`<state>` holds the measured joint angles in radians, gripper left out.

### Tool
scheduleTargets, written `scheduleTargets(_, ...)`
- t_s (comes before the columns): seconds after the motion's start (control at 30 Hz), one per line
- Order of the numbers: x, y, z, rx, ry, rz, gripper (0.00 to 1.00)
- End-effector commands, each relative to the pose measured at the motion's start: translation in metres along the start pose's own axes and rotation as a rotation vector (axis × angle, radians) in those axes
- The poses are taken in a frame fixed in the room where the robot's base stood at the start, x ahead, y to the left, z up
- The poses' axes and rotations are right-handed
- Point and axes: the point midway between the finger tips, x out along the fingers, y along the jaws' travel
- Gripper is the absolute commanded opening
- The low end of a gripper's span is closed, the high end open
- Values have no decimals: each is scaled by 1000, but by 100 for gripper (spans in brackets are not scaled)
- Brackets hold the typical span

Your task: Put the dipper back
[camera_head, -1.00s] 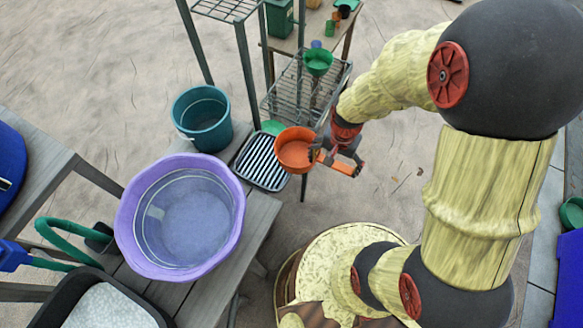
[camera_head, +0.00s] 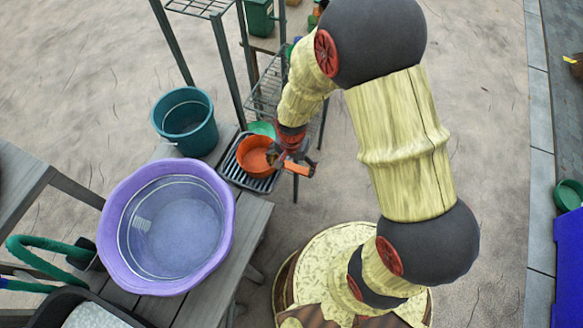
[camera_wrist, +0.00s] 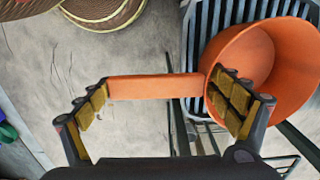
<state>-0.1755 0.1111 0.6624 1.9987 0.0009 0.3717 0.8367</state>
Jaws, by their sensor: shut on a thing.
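The orange dipper (camera_head: 256,156) is a round cup with a straight bar handle. My gripper (camera_head: 292,162) is shut on the handle, which spans between the two padded fingers in the wrist view (camera_wrist: 155,87). The dipper's cup hangs to the left of my gripper in the head view, opening upward, over the dark slatted rack (camera_head: 233,174) at the end of the wooden bench. The cup hides much of the rack. I cannot tell whether the cup touches the slats.
A purple basin (camera_head: 112,215) stands on the bench (camera_head: 252,222) in front of the rack. A teal bucket (camera_head: 184,122) is behind it to the left. A green bowl (camera_head: 262,128) sits just behind the rack, near a wire shelf (camera_head: 265,95).

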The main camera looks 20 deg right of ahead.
Motion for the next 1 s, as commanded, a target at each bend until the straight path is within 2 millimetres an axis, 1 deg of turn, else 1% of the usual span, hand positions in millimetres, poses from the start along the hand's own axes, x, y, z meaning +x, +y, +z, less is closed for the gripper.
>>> scheduleTargets(0.03,4,-1,-1,0,1,-2,56)
scheduleTargets(0.27,3,-1,-1,0,2,-2,56)
scheduleTargets(0.37,5,-1,-1,0,1,-2,56)
scheduleTargets(0.4,6,0,-1,0,1,-1,92)
scheduleTargets(0.53,5,0,-1,0,1,-1,99)
scheduleTargets(0.87,5,0,-1,0,1,-1,100)
scheduleTargets(1.0,-3,-1,-1,0,3,-3,100)
